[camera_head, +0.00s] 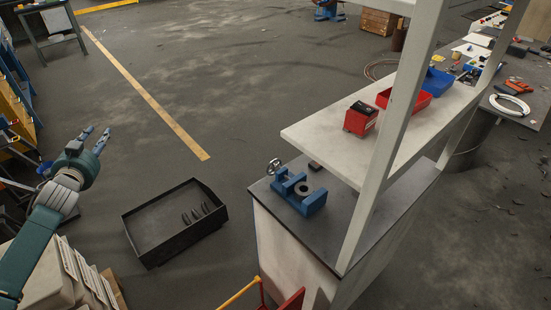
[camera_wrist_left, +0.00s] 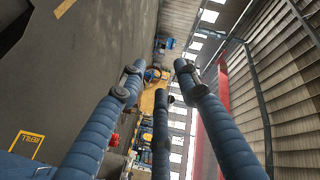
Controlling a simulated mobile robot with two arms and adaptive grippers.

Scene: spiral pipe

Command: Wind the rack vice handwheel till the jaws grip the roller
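The blue rack vice (camera_head: 313,203) stands on the dark lower top of the white bench. Its small metal handwheel (camera_head: 274,166) is at the vice's far left end. A grey ring-shaped roller (camera_head: 303,188) sits between the jaws; at this size I cannot tell whether the jaws touch it. My left gripper (camera_head: 97,134) is at the left of the head view, well apart from the vice. It also shows in the left wrist view (camera_wrist_left: 158,76), where its three blue fingers are spread and empty. The vice cannot be made out there. My right gripper is not in view.
A white upper shelf (camera_head: 310,133) with a red box (camera_head: 361,119) and red bin (camera_head: 418,101) overhangs the bench. A pale post (camera_head: 385,140) rises right of the vice. A black tray (camera_head: 150,250) with several dark pieces lies between gripper and bench. Open floor lies beyond.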

